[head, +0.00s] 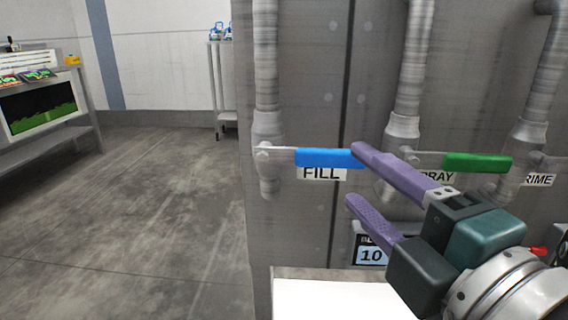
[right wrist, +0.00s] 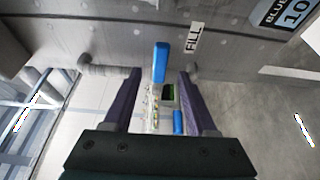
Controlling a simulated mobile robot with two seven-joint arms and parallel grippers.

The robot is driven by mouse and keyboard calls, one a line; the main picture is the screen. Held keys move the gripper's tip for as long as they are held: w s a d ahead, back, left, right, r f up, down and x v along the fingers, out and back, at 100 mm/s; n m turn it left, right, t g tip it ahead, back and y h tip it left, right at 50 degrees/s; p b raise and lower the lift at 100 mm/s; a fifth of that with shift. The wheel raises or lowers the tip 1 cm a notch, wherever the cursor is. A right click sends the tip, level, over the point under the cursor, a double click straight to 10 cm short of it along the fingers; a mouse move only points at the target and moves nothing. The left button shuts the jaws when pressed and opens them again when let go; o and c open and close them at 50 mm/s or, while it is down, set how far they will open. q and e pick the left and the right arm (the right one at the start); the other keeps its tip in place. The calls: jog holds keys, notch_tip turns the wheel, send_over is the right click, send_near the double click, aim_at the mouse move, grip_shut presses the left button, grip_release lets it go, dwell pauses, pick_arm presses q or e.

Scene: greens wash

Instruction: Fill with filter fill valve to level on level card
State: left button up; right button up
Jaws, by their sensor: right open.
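The fill valve has a blue lever handle (head: 330,158) lying level across a pipe on the grey panel, above a FILL label (head: 321,173). My right gripper (head: 353,174), with purple fingers, is open at the right end of this handle. In the right wrist view the blue handle (right wrist: 161,62) shows between the fingertips of the right gripper (right wrist: 158,75), with space visible on both sides. I cannot tell whether a finger touches it. My left gripper is not in view.
A green-handled SPRAY valve (head: 477,162) sits to the right, with a PRIME label (head: 538,180) beyond. A label reading 10 (head: 371,256) is partly behind my gripper. A white surface (head: 340,300) lies below. A bench with a dark panel (head: 40,107) stands far left; the floor between is clear.

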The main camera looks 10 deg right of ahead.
aim_at(339, 161)
jog(key=w, duration=0.2)
jog(key=w+b, duration=0.1)
jog(key=w, duration=0.3)
jog(key=shift+w+a, duration=0.35)
jog(key=shift+a, duration=0.05)
jog(key=c, duration=0.7)
grip_shut()
dwell(0.3)
